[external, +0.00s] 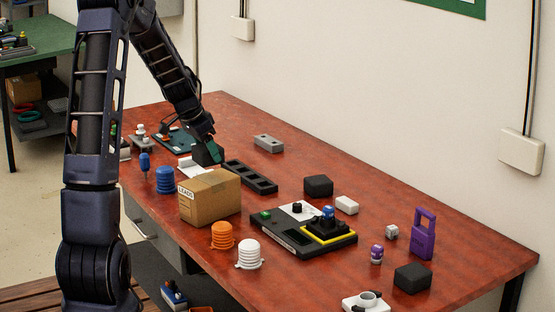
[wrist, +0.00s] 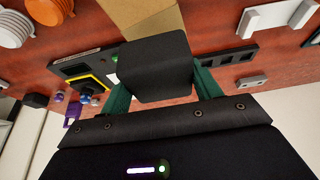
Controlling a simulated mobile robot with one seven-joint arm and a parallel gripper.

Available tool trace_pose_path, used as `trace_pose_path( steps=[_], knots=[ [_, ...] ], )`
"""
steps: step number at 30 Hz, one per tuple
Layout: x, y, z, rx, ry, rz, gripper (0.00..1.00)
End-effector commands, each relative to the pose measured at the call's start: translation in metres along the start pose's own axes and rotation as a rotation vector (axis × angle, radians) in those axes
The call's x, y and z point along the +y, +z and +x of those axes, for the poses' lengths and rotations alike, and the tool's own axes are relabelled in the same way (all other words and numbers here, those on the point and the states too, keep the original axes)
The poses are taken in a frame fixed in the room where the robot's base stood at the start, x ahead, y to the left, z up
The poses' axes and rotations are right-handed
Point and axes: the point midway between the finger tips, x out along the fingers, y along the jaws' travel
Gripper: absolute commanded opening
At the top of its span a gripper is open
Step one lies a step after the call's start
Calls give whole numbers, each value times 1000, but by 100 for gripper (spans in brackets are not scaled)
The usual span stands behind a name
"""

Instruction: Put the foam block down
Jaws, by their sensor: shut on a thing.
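My gripper (external: 208,152) is over the far left part of the red table, behind the cardboard box, in the external view. In the wrist view its green fingers (wrist: 160,75) are shut on a dark grey foam block (wrist: 153,62), one finger at each side. The block is boxy, with a smooth dark face towards the camera. In the external view I cannot make the held block out from the gripper. Whether its underside touches anything is hidden.
The cardboard box (external: 210,197) stands close in front of my gripper. A dark slotted tray (external: 250,177) lies just right of it. Two other dark blocks, one near the middle (external: 318,186) and one at the front right (external: 412,277), rest on the table (external: 460,240). A black-and-yellow device (external: 303,235) stands mid-table.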

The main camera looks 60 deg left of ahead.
Motion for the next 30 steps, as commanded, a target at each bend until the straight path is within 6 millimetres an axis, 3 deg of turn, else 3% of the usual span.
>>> trace_pose_path(
  steps=[7, 15, 27, 28, 30],
  knots=[
    [0, 6, 14, -1, 2, -2, 41],
    [0, 18, 44, -1, 1, -1, 41],
    [0, 20, 48, 0, 0, 0, 41],
    [0, 20, 47, 0, 0, 0, 69],
    [0, 20, 47, 0, 0, 0, 82]
  ],
)
